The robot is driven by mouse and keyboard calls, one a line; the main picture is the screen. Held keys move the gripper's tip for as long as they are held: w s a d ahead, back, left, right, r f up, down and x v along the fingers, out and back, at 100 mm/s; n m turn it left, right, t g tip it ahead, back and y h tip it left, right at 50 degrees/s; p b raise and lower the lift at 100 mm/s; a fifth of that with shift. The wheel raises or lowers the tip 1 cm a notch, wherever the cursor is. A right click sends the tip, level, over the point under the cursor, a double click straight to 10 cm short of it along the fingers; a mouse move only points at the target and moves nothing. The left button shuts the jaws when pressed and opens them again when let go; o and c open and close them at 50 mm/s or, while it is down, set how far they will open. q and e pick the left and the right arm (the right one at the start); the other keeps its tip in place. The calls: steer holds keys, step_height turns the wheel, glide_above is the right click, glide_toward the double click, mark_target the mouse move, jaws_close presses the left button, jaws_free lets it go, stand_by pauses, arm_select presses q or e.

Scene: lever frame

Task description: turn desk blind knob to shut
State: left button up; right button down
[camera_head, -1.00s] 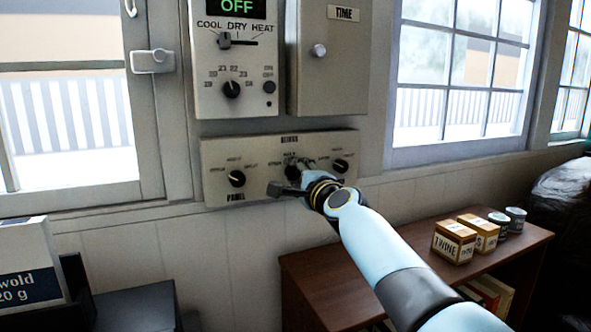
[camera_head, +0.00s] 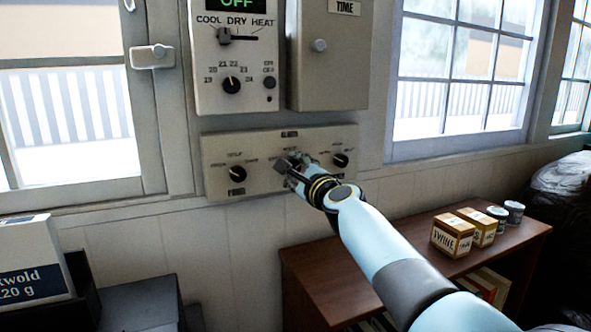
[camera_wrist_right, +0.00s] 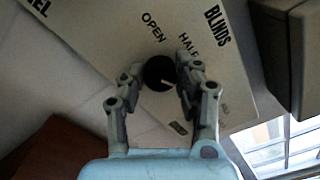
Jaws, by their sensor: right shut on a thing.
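The blinds panel (camera_head: 262,180) is a beige wall plate with three dark knobs. My right gripper (camera_head: 288,168) is at the middle knob and covers most of it in the head view. In the right wrist view this black round knob (camera_wrist_right: 159,72) sits between the two fingers of my right gripper (camera_wrist_right: 160,76), which is shut on it. A white mark on the knob points to the lower right there. The labels OPEN, HALF and BLINDS are readable; a further small label (camera_wrist_right: 178,128) is too blurred. My left gripper is not in view.
The panel's left knob (camera_head: 237,174) and right knob (camera_head: 340,160) flank my gripper. A heater control (camera_head: 234,80) and a grey cabinet (camera_head: 330,75) hang just above. A brown shelf (camera_head: 400,258) with boxes and tins stands at lower right.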

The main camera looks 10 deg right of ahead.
steer(key=c, duration=0.9)
jaws_free()
steer(key=shift+d, duration=0.15)
steer(key=shift+c, duration=0.2)
steer(key=shift+s+f, duration=0.15)
steer(key=shift+s, duration=0.35)
steer(key=s+d, duration=0.2)
steer(key=s, duration=0.9)
steer(key=shift+w, duration=0.1)
